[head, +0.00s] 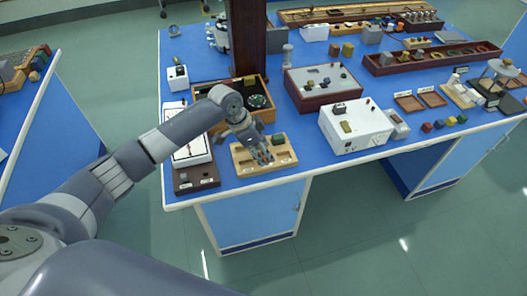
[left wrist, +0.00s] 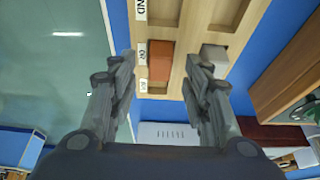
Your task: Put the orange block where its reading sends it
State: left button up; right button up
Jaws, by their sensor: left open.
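The orange block (left wrist: 160,60) sits in a compartment of a pale wooden tray (left wrist: 189,30), which has white labels along one edge, in the left wrist view. My left gripper (left wrist: 160,64) is open, with its fingers on either side of the orange block and apart from it. My right gripper is not in view.

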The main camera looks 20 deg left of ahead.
pick_arm(q)
jog(key=v, duration=1)
jog(key=shift+r, duration=0.35)
